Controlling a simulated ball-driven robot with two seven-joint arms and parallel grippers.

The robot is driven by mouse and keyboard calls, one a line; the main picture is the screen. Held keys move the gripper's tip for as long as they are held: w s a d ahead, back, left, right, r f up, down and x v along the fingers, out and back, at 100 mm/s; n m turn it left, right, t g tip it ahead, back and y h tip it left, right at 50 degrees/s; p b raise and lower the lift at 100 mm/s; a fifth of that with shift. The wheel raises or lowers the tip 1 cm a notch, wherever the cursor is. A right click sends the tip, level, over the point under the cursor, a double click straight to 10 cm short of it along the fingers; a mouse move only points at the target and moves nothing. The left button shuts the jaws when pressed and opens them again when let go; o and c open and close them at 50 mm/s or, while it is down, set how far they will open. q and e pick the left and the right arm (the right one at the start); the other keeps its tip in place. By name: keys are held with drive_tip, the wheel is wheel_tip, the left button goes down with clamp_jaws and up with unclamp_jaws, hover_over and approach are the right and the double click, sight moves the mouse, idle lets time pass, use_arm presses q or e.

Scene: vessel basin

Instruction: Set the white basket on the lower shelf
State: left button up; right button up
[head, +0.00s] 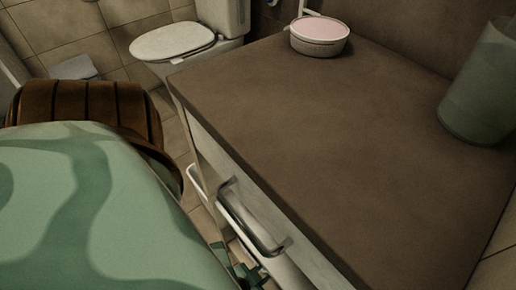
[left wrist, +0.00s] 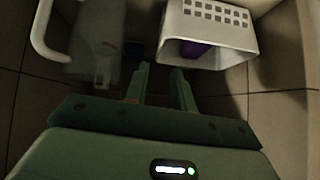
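The white basket (left wrist: 208,22) shows at the top of the left wrist view, with rows of square holes and a purple thing (left wrist: 195,50) at its opening. My left gripper (left wrist: 160,72) points towards it; its two fingers are apart with nothing visible between them. The fingertips are close to the basket's near rim, and I cannot tell whether they touch it. In the head view the left gripper (head: 240,270) shows only partly, low beside the cabinet front. The basket is hidden in the head view. I cannot make out the lower shelf in either view. My right gripper is out of view.
A brown countertop (head: 310,130) carries a pink-topped white bowl (head: 320,37) and a green translucent vessel (head: 480,95). Metal handles (head: 250,220) stick out from the cabinet front. A toilet (head: 175,42) stands behind. A pale, blurred bottle-like thing (left wrist: 95,45) is left of my fingers.

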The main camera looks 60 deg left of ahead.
use_arm(q)
drive_tip(key=shift+s, duration=0.1)
drive_tip(key=s+a+r+m+g, duration=0.3)
drive_tip(key=s+r+m, duration=0.2)
drive_tip(key=s+r, duration=0.1)
drive_tip(key=s+a+r+m+g, duration=0.3)
drive_tip(key=s+r+m+g, duration=0.1)
drive_tip(key=s+r, duration=0.3)
drive_tip(key=shift+r+m+g, duration=0.3)
drive_tip(key=shift+r+m, duration=0.1)
drive_tip(key=shift+m, duration=0.2)
